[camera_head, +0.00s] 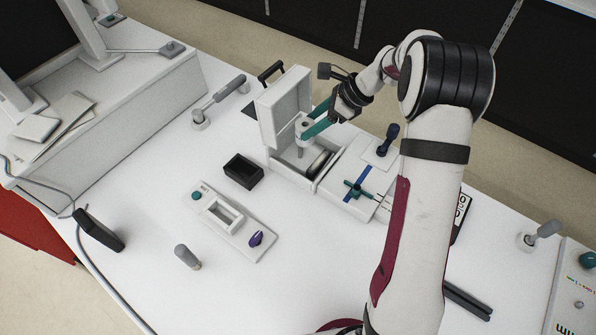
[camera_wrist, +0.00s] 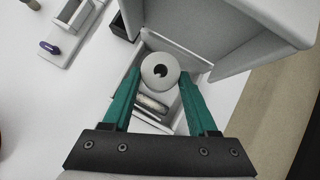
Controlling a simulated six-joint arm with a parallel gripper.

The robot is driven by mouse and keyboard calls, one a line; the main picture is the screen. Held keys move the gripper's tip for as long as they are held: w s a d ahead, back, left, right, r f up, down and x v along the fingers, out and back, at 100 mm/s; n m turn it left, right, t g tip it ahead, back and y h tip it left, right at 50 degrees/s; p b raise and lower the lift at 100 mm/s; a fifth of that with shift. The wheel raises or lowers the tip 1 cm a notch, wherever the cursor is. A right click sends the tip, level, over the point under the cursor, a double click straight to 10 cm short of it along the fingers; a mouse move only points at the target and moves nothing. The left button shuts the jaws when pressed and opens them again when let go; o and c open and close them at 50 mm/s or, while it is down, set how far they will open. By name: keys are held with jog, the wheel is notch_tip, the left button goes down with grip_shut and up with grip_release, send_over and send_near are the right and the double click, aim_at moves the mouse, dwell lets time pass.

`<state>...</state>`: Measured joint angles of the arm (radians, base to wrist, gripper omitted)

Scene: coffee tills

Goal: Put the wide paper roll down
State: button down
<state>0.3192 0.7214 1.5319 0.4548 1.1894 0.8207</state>
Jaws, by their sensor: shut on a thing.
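The wide paper roll (camera_wrist: 149,77) is white with a dark core hole, seen end-on in the wrist view. My gripper (camera_wrist: 160,80) is shut on it, with one green finger on each side. In the head view, the roll (camera_head: 303,124) and my gripper (camera_head: 308,130) are over the white till printer box (camera_head: 289,176), whose lid (camera_head: 283,103) stands open. The roll's axis looks roughly upright. Its lower end is partly hidden, so I cannot tell whether it touches the box floor. A metallic rounded part (camera_head: 319,163) lies inside the box beside it.
A small black open box (camera_head: 243,171) stands left of the printer. A white plate with a rectangular frame (camera_head: 226,229) lies in front. A white panel with a teal handle (camera_head: 357,189) adjoins the printer's right. The table's front left is mostly clear around a grey peg (camera_head: 187,257).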

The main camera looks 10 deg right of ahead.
jog(key=s+d+r+n+g, duration=0.1)
jog(key=s+d+n, duration=0.15)
jog(key=s, duration=0.75)
jog(key=s+d+r+n+g, duration=0.1)
jog(key=s+d+n, duration=0.15)
jog(key=s, duration=0.65)
jog(key=shift+m+g, duration=0.3)
jog(key=shift+m, duration=0.1)
jog(key=shift+w+a+f, duration=0.6)
jog(key=shift+a+f, duration=1.1)
jog(key=shift+f, duration=0.2)
jog(key=shift+w+a+f, duration=0.6)
jog(key=shift+a+f, duration=1.15)
jog(key=shift+f, duration=0.2)
jog(key=shift+w+a+f, duration=0.6)
jog(key=shift+a+f, duration=1.1)
jog(key=shift+f, duration=0.2)
jog(key=shift+f, duration=0.1)
jog(key=shift+c, duration=0.9)
grip_release()
